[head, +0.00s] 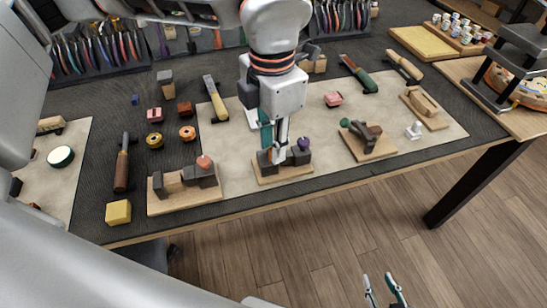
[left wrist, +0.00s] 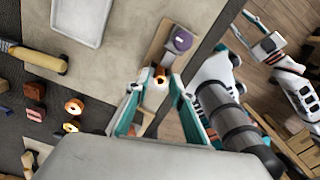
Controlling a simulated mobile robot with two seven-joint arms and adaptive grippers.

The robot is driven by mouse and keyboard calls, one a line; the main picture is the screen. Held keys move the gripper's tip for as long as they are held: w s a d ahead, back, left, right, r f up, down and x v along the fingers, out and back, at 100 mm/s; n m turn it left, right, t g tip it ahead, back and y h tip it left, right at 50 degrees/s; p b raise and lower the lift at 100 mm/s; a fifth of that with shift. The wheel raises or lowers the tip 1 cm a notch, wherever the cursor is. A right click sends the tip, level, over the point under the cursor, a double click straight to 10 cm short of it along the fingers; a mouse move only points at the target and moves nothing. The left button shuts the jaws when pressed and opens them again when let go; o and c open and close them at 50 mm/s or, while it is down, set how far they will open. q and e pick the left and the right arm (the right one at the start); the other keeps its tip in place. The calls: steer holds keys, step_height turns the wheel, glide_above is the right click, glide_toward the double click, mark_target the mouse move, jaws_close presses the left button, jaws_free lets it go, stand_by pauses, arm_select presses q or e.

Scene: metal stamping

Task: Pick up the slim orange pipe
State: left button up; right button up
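My left gripper (head: 274,150) reaches down over a small wooden fixture (head: 286,173) with dark blocks and a purple knob at the table's front edge. In the left wrist view its fingers (left wrist: 156,84) are apart, with a pale cylinder (left wrist: 155,98) topped by a small orange piece (left wrist: 160,74) between them. This orange piece may be the slim orange pipe's end; I cannot tell whether the fingers touch it. In the head view the gripper hides that spot. My right gripper (head: 379,278) is open and empty, low over the floor in front of the table.
A fixture with dark blocks (head: 183,177) stands to the left, and one with a green-handled tool (head: 368,143) to the right. An orange ring (head: 187,132), yellow ring (head: 155,140), red blocks and hand tools lie behind. The table's front edge is close.

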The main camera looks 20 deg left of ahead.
arm_select(q)
jaws_close()
steer(key=shift+r, duration=0.1)
steer(key=shift+r+p, duration=0.45)
steer(key=shift+r, duration=0.35)
steer(key=shift+r+p, duration=1.05)
steer(key=shift+r, duration=1.1)
